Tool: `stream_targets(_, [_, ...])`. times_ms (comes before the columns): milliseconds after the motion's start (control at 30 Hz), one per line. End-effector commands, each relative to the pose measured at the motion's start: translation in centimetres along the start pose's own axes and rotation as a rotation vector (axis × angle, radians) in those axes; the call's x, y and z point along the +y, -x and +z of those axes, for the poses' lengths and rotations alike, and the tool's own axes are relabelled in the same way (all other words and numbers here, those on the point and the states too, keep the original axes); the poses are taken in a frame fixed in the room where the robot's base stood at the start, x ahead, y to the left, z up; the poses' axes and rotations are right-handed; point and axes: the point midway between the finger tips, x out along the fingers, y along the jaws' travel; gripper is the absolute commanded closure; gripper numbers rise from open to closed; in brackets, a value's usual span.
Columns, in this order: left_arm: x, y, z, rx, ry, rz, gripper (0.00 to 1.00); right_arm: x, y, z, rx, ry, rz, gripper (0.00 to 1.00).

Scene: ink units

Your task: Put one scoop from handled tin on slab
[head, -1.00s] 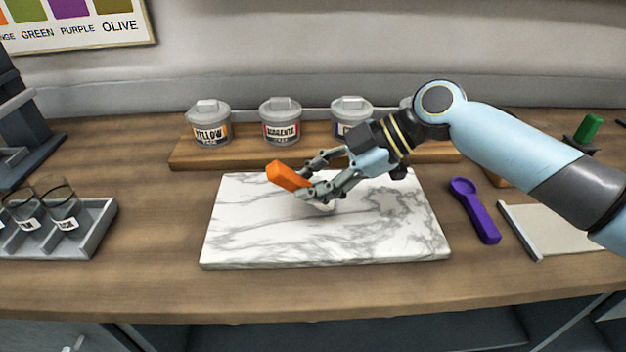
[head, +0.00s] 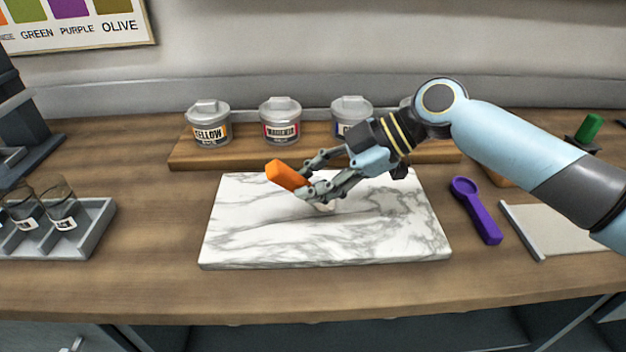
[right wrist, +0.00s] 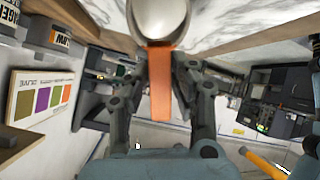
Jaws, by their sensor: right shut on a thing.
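The white marble slab (head: 250,240) lies in the middle of the bench. My right gripper (head: 308,182) is above it, shut on an orange-handled scoop (head: 286,175). The handle points to the left and up. The scoop's pale rounded bowl shows at the top of the right wrist view (right wrist: 165,18), with the orange handle between the fingers; what is in the bowl cannot be seen. Behind the slab stand lidded grey tins: the yellow tin (head: 209,125), the magenta tin (head: 280,122) and a third tin (head: 350,115). Another is mostly hidden behind my right arm. My left gripper is out of view.
The tins stand on a wooden board (head: 190,160). A purple scoop (head: 475,210) lies right of the slab, beside a pale flat plate (head: 560,230). A grey tray (head: 95,235) with labelled glasses is at the left. The bench front is clear.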

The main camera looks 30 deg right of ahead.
Motion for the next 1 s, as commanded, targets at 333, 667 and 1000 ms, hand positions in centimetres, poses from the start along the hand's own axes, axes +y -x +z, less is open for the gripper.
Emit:
stream_targets(333, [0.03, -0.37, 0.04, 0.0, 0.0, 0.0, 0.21, -0.06, -0.07, 0.13, -0.001, -0.001, -0.001, 1.0])
stream_targets(667, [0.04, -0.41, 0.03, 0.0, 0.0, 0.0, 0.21, -0.09, -0.08, 0.17, -0.001, -0.002, -0.001, 1.0])
stream_targets(1000, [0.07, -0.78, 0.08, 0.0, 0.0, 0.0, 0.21, -0.14, -0.11, 0.24, -0.002, -0.002, -0.002, 1.0])
